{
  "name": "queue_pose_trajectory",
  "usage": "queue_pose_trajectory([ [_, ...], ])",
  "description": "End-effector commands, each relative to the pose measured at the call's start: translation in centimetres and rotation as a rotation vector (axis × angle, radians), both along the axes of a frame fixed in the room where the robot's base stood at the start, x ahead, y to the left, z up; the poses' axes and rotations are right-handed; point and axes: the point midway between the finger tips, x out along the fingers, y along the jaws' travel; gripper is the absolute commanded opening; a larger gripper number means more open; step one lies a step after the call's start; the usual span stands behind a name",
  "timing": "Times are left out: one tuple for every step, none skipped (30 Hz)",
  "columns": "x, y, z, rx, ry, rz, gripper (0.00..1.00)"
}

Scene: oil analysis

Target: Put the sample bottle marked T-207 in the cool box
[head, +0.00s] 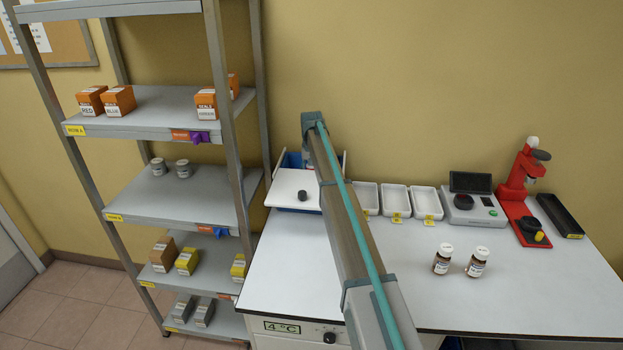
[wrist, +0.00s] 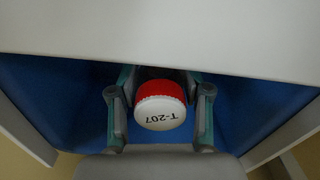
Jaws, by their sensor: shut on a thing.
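The sample bottle marked T-207 (wrist: 160,108) shows from above in the wrist view as a white cap with a red rim. My gripper (wrist: 160,112) is shut on it, one finger on each side. Blue cool box lining (wrist: 60,95) surrounds the bottle below and to both sides. The cool box (head: 292,158) stands at the bench's left end in the head view. Its white lid (head: 285,187), with a black knob, covers the front part and leaves the back open. My arm hides the gripper and bottle in the head view. I cannot tell whether the bottle touches the floor.
Two brown bottles with white caps (head: 442,259) (head: 476,262) stand on the bench (head: 530,290). White trays (head: 396,200), a grey instrument (head: 472,208) and a red device (head: 521,195) line the back. A grey shelf rack (head: 170,195) with boxes stands at left.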

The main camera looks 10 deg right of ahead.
Motion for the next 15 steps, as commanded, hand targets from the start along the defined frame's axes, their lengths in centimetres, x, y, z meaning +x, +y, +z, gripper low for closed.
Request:
queue_pose_trajectory([
  [-0.1,0.0,-0.6,0.0,0.002,0.0,0.04],
  [-0.1,0.0,-1.0,0.0,0.003,0.0,0.04],
  [-0.1,0.0,-1.5,0.0,0.003,0.0,0.04],
  [-0.1,0.0,-1.8,0.0,0.002,0.0,0.04],
  [0.0,0.0,-2.0,0.0,0.001,0.0,0.04],
  [0.0,0.0,-2.3,0.0,0.001,0.0,0.04],
  [0.0,0.0,-2.4,0.0,0.0,0.0,0.04],
  [0.0,0.0,-2.4,0.0,0.0,0.0,0.04],
  [0.0,0.0,-2.4,0.0,0.0,0.0,0.04],
  [0.0,0.0,-2.4,0.0,0.0,0.0,0.04],
  [0.0,0.0,-2.4,0.0,0.0,0.0,0.04],
  [0.0,0.0,-2.4,0.0,0.0,0.0,0.04],
  [0.0,0.0,-2.4,0.0,0.0,0.0,0.04],
  [0.0,0.0,-2.5,0.0,0.0,0.0,0.04],
  [0.0,0.0,-2.6,0.0,0.001,0.0,0.04],
])
